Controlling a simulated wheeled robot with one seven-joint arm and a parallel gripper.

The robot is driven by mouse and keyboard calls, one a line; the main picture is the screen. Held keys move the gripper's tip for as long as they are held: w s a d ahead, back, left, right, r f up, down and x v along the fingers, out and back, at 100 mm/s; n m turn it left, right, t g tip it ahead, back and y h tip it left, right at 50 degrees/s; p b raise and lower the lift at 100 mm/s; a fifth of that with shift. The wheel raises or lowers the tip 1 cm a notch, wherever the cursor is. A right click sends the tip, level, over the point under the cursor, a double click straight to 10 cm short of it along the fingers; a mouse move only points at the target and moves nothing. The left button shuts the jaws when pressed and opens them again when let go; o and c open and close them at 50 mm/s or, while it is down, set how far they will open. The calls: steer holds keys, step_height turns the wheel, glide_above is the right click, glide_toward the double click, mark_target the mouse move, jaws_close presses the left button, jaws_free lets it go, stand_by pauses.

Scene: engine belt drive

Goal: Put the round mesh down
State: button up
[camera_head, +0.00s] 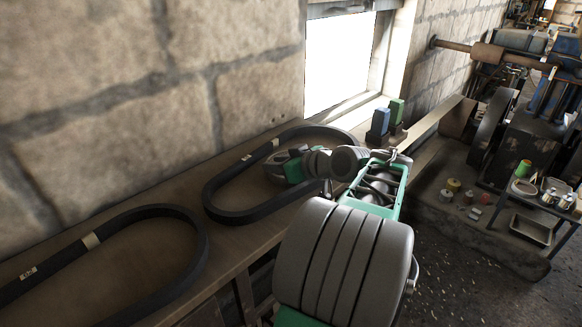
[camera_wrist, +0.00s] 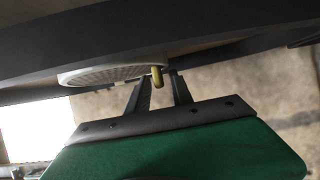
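The round mesh (camera_wrist: 112,74) shows in the wrist view as a pale, flat disc with a fine grid, seen nearly edge-on below a dark band. A short brass-coloured handle (camera_wrist: 157,77) sticks out at its right end. My gripper (camera_wrist: 160,78) has its two dark fingers apart, with the handle between or just beyond their tips. I cannot tell whether the fingers press on it.
The black belt (camera_head: 228,215) surrounds the gripper area on the wooden bench (camera_head: 225,252). Another belt (camera_head: 190,235) lies at left. Blue (camera_head: 380,120) and green (camera_head: 396,108) blocks stand by the window. A stone wall rises behind; a cart (camera_head: 545,203) with small items stands at right.

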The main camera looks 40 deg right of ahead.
jaws_close()
stand_by(1.1)
